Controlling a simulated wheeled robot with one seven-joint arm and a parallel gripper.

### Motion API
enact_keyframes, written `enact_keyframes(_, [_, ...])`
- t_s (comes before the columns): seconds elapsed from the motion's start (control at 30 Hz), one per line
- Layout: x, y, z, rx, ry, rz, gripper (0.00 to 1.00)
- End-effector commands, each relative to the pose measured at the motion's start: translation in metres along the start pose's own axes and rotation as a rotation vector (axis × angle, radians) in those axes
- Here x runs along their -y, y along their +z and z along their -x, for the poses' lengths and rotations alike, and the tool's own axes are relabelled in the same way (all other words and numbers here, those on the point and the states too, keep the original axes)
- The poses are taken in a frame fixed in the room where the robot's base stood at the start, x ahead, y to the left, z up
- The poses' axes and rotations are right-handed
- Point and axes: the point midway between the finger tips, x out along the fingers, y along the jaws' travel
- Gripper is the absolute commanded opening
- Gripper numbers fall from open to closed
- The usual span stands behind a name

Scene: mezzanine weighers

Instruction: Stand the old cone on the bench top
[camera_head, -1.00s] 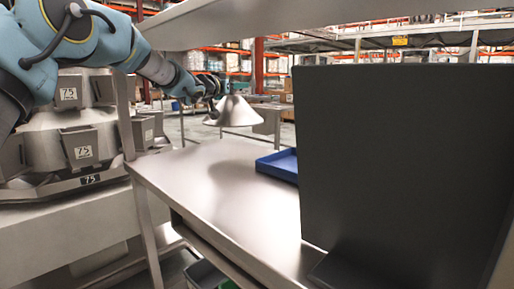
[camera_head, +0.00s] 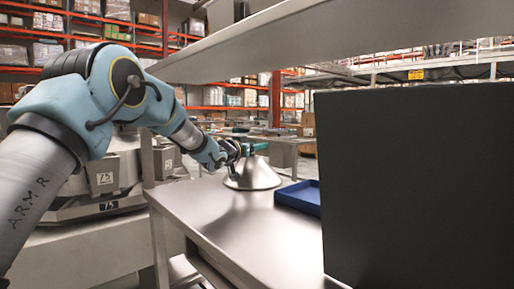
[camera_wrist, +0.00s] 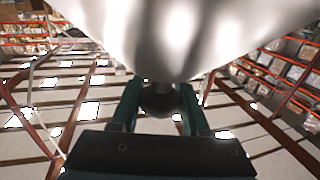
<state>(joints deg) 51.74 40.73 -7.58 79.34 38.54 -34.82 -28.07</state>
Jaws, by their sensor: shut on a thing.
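The old cone (camera_head: 254,174) is a shiny grey metal cone, upright with its wide end down, at the far part of the bench top (camera_head: 232,212) in the head view. Its rim looks at or very near the bench surface; I cannot tell whether it touches. My gripper (camera_head: 232,158) is at the cone's upper left, shut on it. In the wrist view the cone (camera_wrist: 165,35) fills the top of the picture, and a dark round knob (camera_wrist: 160,101) sits between the green fingers of my gripper (camera_wrist: 158,104).
A blue tray (camera_head: 298,197) lies on the bench just right of the cone. A large dark panel (camera_head: 415,190) stands at the right front. A shelf (camera_head: 300,35) runs above the bench. The bench's left front part is clear.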

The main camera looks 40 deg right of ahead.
Motion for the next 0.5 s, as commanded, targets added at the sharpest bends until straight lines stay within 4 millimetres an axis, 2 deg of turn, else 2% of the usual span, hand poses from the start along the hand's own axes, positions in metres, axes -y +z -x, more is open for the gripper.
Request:
enact_keyframes(0.17, [-0.0002, 0.0023, -0.0001, -0.003, 0.000, 0.000, 0.00])
enact_keyframes(0.2, [0.0000, 0.0033, 0.0000, 0.001, 0.000, 0.001, 0.50])
enact_keyframes(0.43, [-0.0001, 0.0032, 0.0000, 0.001, 0.000, 0.001, 0.75])
enact_keyframes(0.5, [-0.0001, 0.0031, 0.0000, 0.001, 0.000, 0.001, 0.75])
